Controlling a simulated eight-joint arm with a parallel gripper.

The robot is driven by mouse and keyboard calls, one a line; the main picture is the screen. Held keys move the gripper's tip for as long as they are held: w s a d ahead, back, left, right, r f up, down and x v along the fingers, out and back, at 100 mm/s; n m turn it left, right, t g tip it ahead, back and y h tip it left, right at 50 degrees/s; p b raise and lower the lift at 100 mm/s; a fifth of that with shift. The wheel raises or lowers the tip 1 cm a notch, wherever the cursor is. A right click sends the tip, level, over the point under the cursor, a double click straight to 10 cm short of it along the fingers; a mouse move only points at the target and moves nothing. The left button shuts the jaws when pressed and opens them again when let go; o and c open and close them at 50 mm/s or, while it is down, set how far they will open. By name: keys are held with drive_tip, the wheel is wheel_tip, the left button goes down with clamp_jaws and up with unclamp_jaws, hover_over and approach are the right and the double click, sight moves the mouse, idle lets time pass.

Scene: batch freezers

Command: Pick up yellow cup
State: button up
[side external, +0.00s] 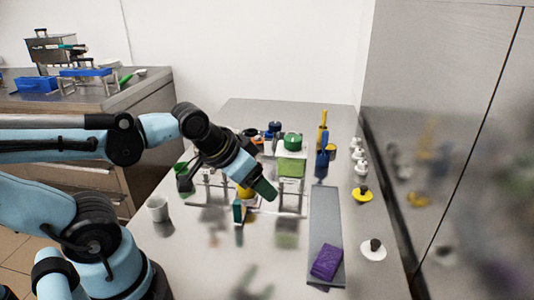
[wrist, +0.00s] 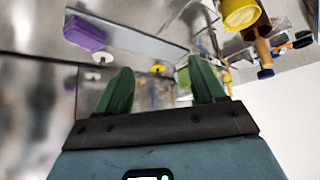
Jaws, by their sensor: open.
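The yellow cup (side external: 245,192) shows in the side view just left of my gripper's fingers, partly hidden behind my gripper. It seems to sit at the front of a clear rack. In the wrist view a yellow cup (wrist: 238,14) is at the top right, cut by the frame edge, outside the space between the fingers. My gripper (side external: 265,190) has green fingers and hangs over the middle of the steel table. In the wrist view the fingers (wrist: 162,84) are spread apart with nothing between them.
A clear rack (side external: 291,183) holds a green block (side external: 291,163). A purple block (side external: 326,262) lies on a grey tray (side external: 325,215) at right. Yellow and blue tools (side external: 322,150) stand behind. The front of the table is mostly clear.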

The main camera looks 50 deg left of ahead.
sight(249, 193)
drive_tip(key=w+a+f+m+g+y, duration=0.1)
drive_tip(key=a+f+m+y, duration=0.2)
drive_tip(key=m, duration=0.3)
drive_tip(key=w+a+f+m+g+y, duration=0.2)
drive_tip(key=a+f+m+y, duration=0.1)
drive_tip(key=m, duration=0.4)
drive_tip(key=w+a+f+m+g+y, duration=0.1)
drive_tip(key=w+a+f+m+y, duration=0.1)
drive_tip(key=a+m+y, duration=0.3)
drive_tip(key=shift+w+a+f+m+g+y, duration=0.1)
drive_tip(key=shift+f+m+g+y, duration=0.2)
drive_tip(key=shift+m, duration=0.25)
drive_tip(key=shift+w+a+f+m+g+y, duration=0.1)
drive_tip(key=shift+f+m+y, duration=0.1)
drive_tip(key=shift+f+m, duration=0.3)
drive_tip(key=shift+r, duration=0.1)
drive_tip(key=c, duration=0.8)
